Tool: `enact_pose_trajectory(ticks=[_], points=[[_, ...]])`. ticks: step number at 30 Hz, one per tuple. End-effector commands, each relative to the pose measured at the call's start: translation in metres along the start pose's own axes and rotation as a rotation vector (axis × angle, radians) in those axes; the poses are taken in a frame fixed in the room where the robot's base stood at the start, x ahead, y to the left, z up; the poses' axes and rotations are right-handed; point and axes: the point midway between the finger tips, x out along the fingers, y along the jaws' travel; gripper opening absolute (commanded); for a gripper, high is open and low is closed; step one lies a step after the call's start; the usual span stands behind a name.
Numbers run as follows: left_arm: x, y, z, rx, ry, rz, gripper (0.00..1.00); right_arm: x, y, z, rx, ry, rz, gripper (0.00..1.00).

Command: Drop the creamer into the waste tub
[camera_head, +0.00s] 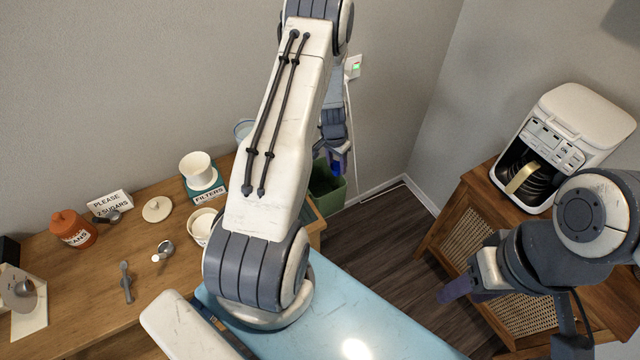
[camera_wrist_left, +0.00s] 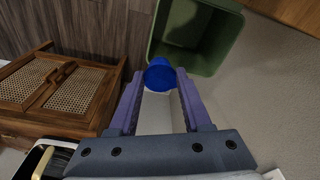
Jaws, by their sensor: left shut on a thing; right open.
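My left gripper (camera_head: 339,160) hangs at the back, beside the table's right end and over the green waste tub (camera_head: 328,190). In the left wrist view its purple fingers (camera_wrist_left: 160,82) are shut on a small blue thing, which I take to be the creamer (camera_wrist_left: 160,72). The tub (camera_wrist_left: 158,45) opens just beyond the fingertips there, with its dark inside partly in view. The creamer appears near the tub's rim; its height above it is unclear. My right gripper (camera_head: 460,288) is open and empty at the lower right, partly hidden by its own arm.
A wooden table (camera_head: 90,290) at left holds an orange jar (camera_head: 73,229), a white cup (camera_head: 197,168), a filter box (camera_head: 208,194) and spoons. A cane cabinet (camera_head: 470,230) with a coffee maker (camera_head: 560,140) stands right. Dark floor (camera_head: 400,235) lies between.

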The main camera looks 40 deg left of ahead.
Motion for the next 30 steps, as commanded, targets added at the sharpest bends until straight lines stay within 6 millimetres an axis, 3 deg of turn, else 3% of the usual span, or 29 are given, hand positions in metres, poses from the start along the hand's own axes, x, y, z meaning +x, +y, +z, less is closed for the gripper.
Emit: enact_pose_trajectory(ticks=[1,3,9,30], points=[[-0.002,-0.023,0.0,-0.003,0.0,-0.001,0.0,-0.013,-0.001,-0.001,-0.001,0.0,0.0,0.5],[0.003,-0.046,0.002,0.006,0.0,0.0,0.0,-0.018,-0.001,-0.001,-0.001,0.0,0.0,0.5],[0.011,-0.077,0.007,0.021,0.002,-0.001,0.0,-0.022,-0.002,-0.001,-0.001,0.0,0.0,0.5],[0.07,-0.079,0.015,0.021,0.003,-0.002,0.0,0.007,0.001,0.0,0.004,0.0,0.0,0.5]])
